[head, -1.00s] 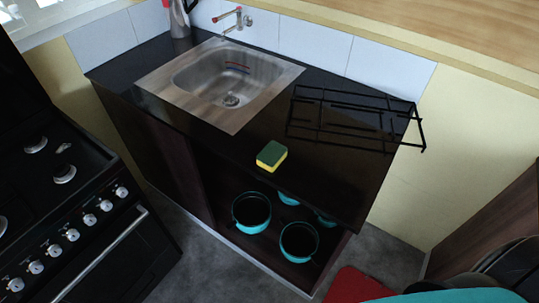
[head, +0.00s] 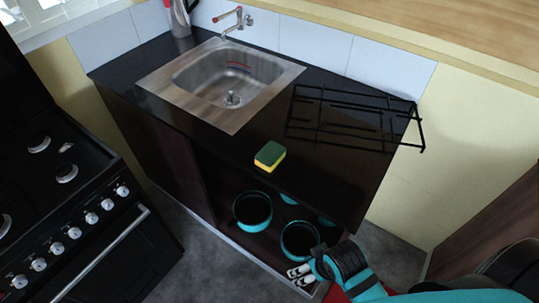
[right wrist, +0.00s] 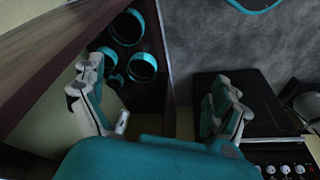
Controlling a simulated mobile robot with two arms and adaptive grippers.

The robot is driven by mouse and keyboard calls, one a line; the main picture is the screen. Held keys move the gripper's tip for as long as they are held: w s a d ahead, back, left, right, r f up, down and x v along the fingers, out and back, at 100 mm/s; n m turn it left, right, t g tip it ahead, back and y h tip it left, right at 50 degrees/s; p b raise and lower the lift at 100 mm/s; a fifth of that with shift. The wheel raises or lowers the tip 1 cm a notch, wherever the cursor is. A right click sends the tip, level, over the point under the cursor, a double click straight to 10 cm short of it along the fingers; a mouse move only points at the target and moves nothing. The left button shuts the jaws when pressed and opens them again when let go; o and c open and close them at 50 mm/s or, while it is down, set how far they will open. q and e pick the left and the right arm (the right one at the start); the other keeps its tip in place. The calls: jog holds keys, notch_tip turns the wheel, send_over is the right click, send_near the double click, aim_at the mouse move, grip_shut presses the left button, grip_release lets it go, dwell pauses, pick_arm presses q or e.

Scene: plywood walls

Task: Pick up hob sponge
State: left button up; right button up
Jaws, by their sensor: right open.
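The sponge (head: 270,155) is a small block, green on top and yellow below. It lies on the dark countertop (head: 205,133) near the front edge, between the sink and the black rack. My right gripper (head: 293,276) is low at the bottom of the head view, in front of the cabinet, below and to the right of the sponge and well apart from it. In the right wrist view the right gripper (right wrist: 157,78) has its fingers spread with nothing between them. The sponge does not show in that view. My left gripper is out of view.
A steel sink (head: 228,75) and a black wire rack (head: 350,118) flank the sponge. Several teal-rimmed pots stand in the open cabinet below, including one pot (head: 253,210) near my right gripper. A black stove (head: 80,195) stands at the left.

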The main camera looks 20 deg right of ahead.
jog(key=w+a+r+n+t+y, duration=0.15)
jog(key=w+r, duration=0.25)
jog(key=r, duration=0.5)
jog(key=n+g, duration=0.1)
jog(key=n, duration=0.3)
send_near(271, 153)
jog(key=shift+y, duration=0.45)
jog(key=p+x, duration=0.1)
jog(key=x, duration=0.1)
jog(key=p+x, duration=0.1)
jog(key=x, duration=0.2)
jog(key=shift+d, duration=0.25)
jog(key=p+x, duration=0.2)
jog(key=x, duration=0.2)
jog(key=shift+w+f, duration=0.15)
jog(key=shift+f, duration=0.1)
jog(key=shift+w+a+f, duration=0.1)
jog(key=shift+w+f, duration=0.05)
jog(key=shift+f, duration=0.3)
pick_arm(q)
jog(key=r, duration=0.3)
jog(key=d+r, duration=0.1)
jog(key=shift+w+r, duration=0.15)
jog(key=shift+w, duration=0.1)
